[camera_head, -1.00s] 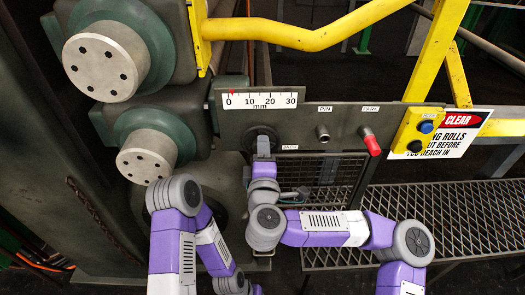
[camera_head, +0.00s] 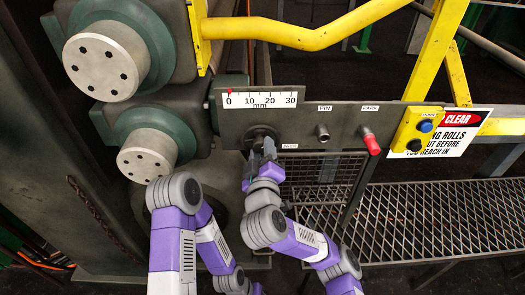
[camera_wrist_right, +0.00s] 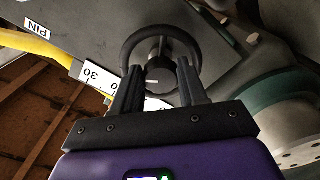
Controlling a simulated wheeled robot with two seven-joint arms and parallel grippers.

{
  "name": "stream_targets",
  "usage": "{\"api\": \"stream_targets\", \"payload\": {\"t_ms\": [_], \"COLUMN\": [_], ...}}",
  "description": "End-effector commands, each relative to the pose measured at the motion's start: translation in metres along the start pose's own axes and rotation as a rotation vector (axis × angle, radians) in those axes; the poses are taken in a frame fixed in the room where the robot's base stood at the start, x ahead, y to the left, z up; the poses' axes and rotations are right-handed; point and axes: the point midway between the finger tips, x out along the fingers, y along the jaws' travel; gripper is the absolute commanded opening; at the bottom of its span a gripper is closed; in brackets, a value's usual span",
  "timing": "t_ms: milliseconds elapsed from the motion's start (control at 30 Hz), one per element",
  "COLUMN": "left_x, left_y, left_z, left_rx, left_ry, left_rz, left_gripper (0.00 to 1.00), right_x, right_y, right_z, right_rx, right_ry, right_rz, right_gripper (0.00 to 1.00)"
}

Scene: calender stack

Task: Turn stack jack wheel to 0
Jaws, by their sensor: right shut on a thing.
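The stack jack wheel (camera_head: 260,131) is a small dark handwheel on the grey panel, beside the JACK label. In the right wrist view its round rim (camera_wrist_right: 160,38) and central hub show ahead of the fingers. My right gripper (camera_head: 262,152) is at the wheel from below, shut on it; its two fingers (camera_wrist_right: 158,75) reach the rim, one each side of the hub. The white mm scale (camera_head: 262,100) is above the wheel. Its small red pointer (camera_head: 229,91) stands at the 0 mark. My left gripper is out of view; only my left arm shows.
Right of the wheel are the PIN knob (camera_head: 323,132) and the red PARK handle (camera_head: 372,146). A yellow button box (camera_head: 417,130) and yellow rails (camera_head: 300,36) stand further right and above. Two roll ends (camera_head: 100,65) are at left. A metal grating (camera_head: 430,205) lies at lower right.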

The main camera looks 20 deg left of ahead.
Motion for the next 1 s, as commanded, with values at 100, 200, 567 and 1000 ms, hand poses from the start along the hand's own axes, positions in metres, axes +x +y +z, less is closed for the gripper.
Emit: {"api": "stream_targets", "payload": {"t_ms": [100,200,567,1000], "left_x": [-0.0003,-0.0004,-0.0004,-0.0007], "left_y": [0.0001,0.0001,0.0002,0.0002], "left_z": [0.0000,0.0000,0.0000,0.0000], "left_rx": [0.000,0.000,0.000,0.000], "left_ry": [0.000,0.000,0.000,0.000], "left_rz": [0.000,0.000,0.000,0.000], "left_gripper": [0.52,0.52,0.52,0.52], "right_x": [-0.0002,-0.0004,-0.0007,-0.0016], "right_y": [0.0009,0.0012,0.0016,0.0005], "right_z": [-0.0015,-0.0018,-0.0029,-0.0017], "right_rx": [0.019,0.025,0.025,0.024], "right_ry": [0.005,0.007,0.011,0.006], "right_rz": [0.002,0.003,0.004,0.001], "right_gripper": [0.12,0.12,0.45,0.68]}}
